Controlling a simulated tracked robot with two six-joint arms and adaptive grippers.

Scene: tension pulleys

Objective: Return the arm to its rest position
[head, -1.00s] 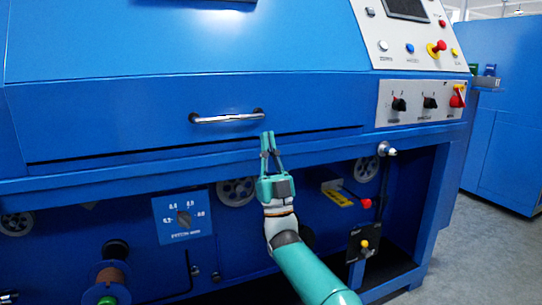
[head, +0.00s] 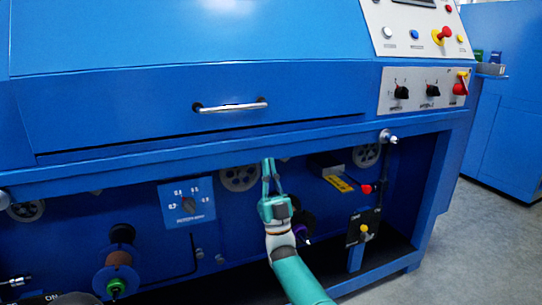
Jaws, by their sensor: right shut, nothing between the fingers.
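My right arm comes up from the bottom of the head view. Its teal gripper (head: 268,168) points upward in front of the blue machine, just below the lower ledge, near a grey pulley wheel (head: 240,177). The fingers are together with nothing between them. My left gripper does not show.
The blue machine (head: 190,120) fills most of the view, with a drawer handle (head: 230,106) above my gripper. Grey floor (head: 485,235) lies open at right.

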